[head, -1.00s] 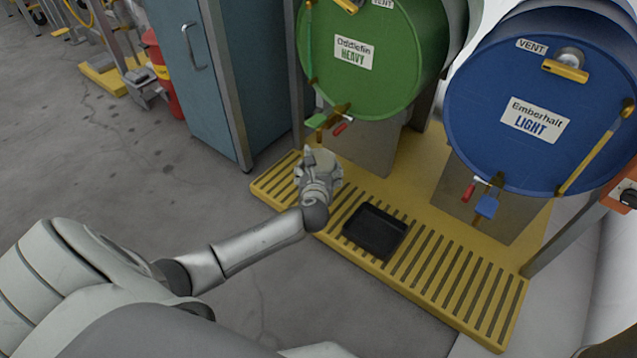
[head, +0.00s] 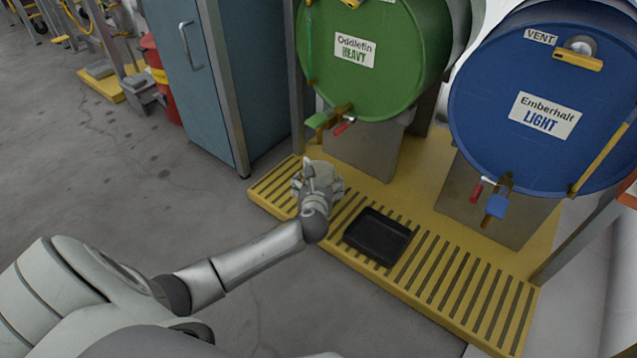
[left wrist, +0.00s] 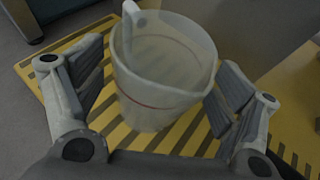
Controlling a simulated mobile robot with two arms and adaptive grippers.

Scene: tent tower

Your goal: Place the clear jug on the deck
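The clear jug (left wrist: 163,65) is a translucent grey-white vessel with a handle and a thin red line round it. In the left wrist view it appears upright over the yellow slatted deck (left wrist: 104,118), and its base appears to rest there. My left gripper (left wrist: 160,92) has its fingers spread on both sides of the jug; a gap shows at the left finger, and the right finger is very close to the wall. In the head view my left gripper (head: 318,178) is over the deck (head: 452,283) and largely hides the jug. My right gripper is not in view.
A black tray (head: 377,237) lies on the deck just right of my gripper. A green drum (head: 375,85) and a blue drum (head: 540,150) with taps stand behind. A teal cabinet (head: 200,110) is at the left. The deck's right part is clear.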

